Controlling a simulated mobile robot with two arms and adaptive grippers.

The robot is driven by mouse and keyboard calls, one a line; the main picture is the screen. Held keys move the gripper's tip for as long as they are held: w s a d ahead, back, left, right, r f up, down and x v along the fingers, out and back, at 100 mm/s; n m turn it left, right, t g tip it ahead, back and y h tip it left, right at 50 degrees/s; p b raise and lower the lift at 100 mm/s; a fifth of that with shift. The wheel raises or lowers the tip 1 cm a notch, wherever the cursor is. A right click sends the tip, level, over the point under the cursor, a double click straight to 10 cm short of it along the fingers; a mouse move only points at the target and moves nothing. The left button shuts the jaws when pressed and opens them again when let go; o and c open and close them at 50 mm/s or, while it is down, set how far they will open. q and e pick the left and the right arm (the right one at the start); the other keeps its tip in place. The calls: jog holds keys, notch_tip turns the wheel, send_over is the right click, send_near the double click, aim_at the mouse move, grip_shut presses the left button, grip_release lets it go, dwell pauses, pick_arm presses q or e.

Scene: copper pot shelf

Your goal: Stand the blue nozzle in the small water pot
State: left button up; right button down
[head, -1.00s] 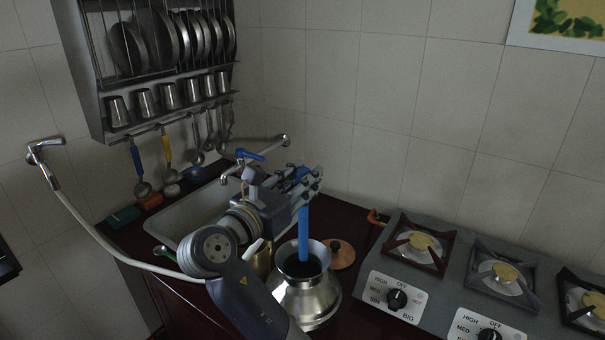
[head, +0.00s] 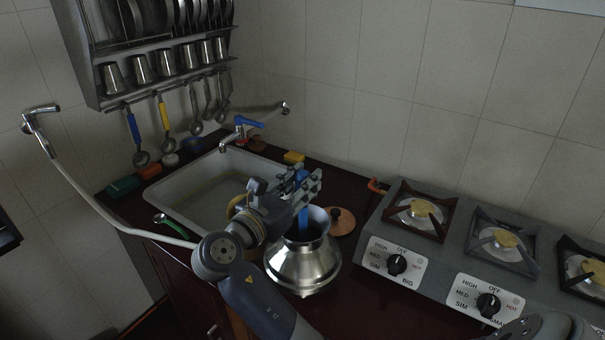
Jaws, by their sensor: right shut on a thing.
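The small water pot (head: 303,268) is a shiny silver vessel with a flared mouth, upright on the dark counter. The blue nozzle (head: 303,218) is upright, its lower part inside the pot's mouth. I cannot see its bottom end or whether it touches the pot's floor. My right gripper (head: 306,186) is shut on the nozzle's upper part, just above the pot's rim. My left gripper is not in view.
A copper lid (head: 341,221) lies right of the pot, beside the grey stove (head: 420,240). The sink (head: 205,190) and tap (head: 240,127) are to the left. A hose (head: 95,210) arcs at the left.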

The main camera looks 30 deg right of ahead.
jog(key=shift+f, duration=0.35)
jog(key=c, duration=1.2)
grip_release()
notch_tip(320, 180, up, 10)
jog(key=shift+r, duration=0.1)
